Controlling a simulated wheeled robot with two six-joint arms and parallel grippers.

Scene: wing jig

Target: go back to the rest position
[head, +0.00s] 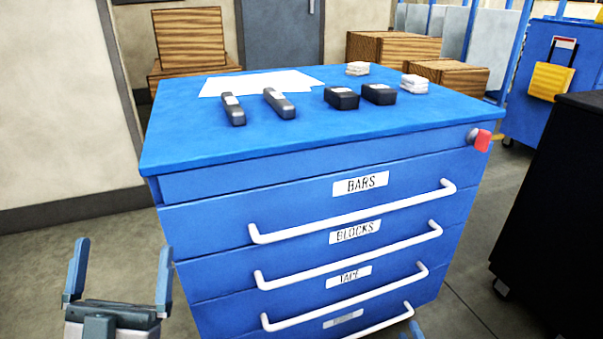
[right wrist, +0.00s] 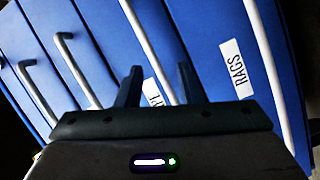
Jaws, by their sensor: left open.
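My left gripper (head: 122,262) stands in front of the blue cabinet's left side in the head view. Its two fingers are wide apart, with nothing between them. My right gripper (right wrist: 158,78) shows in the right wrist view with its fingers apart and empty, in front of the cabinet's drawer fronts. In the head view only a small tip of it (head: 413,331) shows at the bottom edge, near the lowest visible handle. The blue drawer cabinet (head: 200,150) has drawers labelled BARS, BLOCKS and TAPE, all appearing shut. A RAGS label (right wrist: 235,68) shows in the right wrist view.
White bar handles (head: 350,217) stick out from the drawers. Two dark bars (head: 279,103), two black blocks (head: 342,98), small white stacks (head: 414,84) and white sheets (head: 260,82) lie on top. A red piece (head: 482,140) projects at the right. A black cabinet (head: 560,200) stands right.

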